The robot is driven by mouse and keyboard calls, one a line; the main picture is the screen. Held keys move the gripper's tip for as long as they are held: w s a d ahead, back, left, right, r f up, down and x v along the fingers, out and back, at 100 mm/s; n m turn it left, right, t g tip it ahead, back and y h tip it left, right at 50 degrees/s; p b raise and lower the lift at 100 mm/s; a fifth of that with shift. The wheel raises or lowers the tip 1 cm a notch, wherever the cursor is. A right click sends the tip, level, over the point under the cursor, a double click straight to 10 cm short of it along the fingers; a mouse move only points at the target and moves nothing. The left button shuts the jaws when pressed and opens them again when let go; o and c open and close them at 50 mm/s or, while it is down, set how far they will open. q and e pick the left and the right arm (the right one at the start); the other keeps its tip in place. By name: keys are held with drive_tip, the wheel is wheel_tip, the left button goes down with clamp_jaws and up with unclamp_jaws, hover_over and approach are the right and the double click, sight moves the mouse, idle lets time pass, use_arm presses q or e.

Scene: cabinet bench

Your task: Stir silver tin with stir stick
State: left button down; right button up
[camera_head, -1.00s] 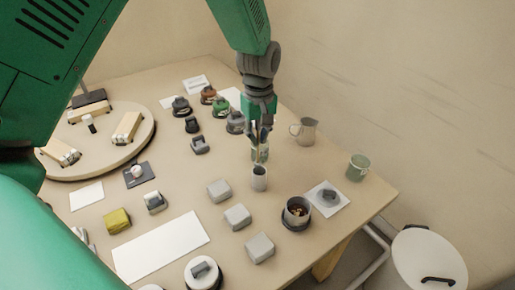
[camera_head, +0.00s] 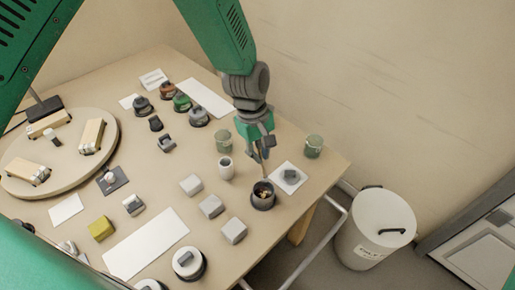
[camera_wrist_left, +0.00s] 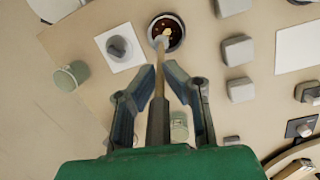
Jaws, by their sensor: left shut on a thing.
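My left gripper (camera_head: 264,153) is shut on the stir stick (camera_head: 265,170), a thin tan stick pointing down. In the left wrist view the stick (camera_wrist_left: 159,88) runs from between the fingers (camera_wrist_left: 160,74) toward an open grey tin. This silver tin (camera_head: 262,203) stands near the table's right edge, with brown and pale bits inside; it also shows in the left wrist view (camera_wrist_left: 180,38). The stick's pale lower end overlaps the tin's mouth; I cannot tell how deep it reaches. My right gripper is not in view.
A grey lid (camera_head: 290,174) lies on a white square beside the tin. A pale cup (camera_head: 226,172) and green-grey jars (camera_head: 314,150) (camera_head: 224,145) stand near. Grey blocks (camera_head: 211,206) lie left of the tin. A white bin (camera_head: 378,235) stands off the table.

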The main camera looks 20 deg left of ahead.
use_arm(q)
wheel_tip(320, 180, down, 2)
drive_tip(key=shift+w+a+f+b, duration=0.1)
drive_tip(key=shift+b, duration=0.8)
wheel_tip(320, 180, down, 8)
drive_tip(key=b, duration=0.4)
drive_tip(key=shift+f, duration=0.15)
